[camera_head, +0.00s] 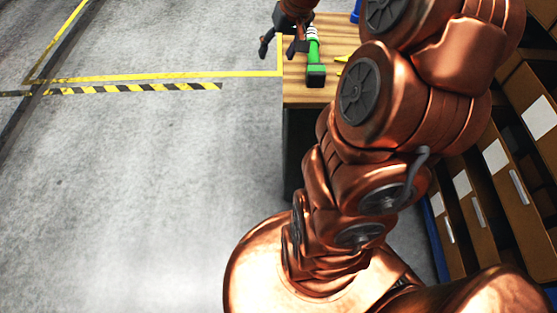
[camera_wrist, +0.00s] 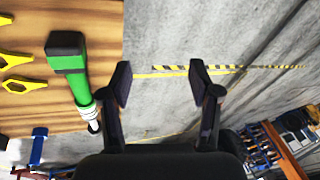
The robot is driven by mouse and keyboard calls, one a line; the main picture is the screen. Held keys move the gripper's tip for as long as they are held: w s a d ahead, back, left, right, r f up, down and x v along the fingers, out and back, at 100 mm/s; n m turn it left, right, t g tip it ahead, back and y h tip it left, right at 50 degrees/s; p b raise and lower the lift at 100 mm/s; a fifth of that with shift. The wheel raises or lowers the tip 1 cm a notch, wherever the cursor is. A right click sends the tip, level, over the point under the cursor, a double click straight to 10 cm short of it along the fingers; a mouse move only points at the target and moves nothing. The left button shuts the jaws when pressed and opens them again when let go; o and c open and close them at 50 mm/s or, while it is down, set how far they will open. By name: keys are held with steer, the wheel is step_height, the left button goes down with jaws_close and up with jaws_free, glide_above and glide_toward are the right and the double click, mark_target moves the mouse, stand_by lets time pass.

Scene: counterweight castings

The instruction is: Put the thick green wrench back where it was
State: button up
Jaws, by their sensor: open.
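A thick green tool (camera_head: 313,55) with a black block end and a white band lies on the wooden table top; I cannot tell whether it is the wrench of the task. In the wrist view the green tool (camera_wrist: 80,85) lies left of my gripper, its white-banded end near the left finger. My gripper (camera_head: 281,46) is open and empty at the table's left edge. No other green tool shows.
Yellow wrenches (camera_wrist: 18,86) lie on the wooden table (camera_wrist: 100,22) beyond the green tool. Blue and red items (camera_wrist: 37,148) stand near them. Brown drawers (camera_head: 470,215) with white labels are at right. The floor (camera_head: 140,190) at left is clear, with yellow and striped lines.

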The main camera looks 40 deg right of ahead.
steer(key=s+a+n+g, duration=0.4)
steer(key=s+a, duration=1.3)
steer(key=a, duration=0.1)
steer(key=s+a+f+g+h, duration=0.1)
steer(key=s+a+f, duration=0.1)
steer(key=s, duration=0.7)
steer(key=shift+s+f+n+h, duration=0.15)
steer(key=shift+f+n+h, duration=0.15)
steer(key=shift+h, duration=0.1)
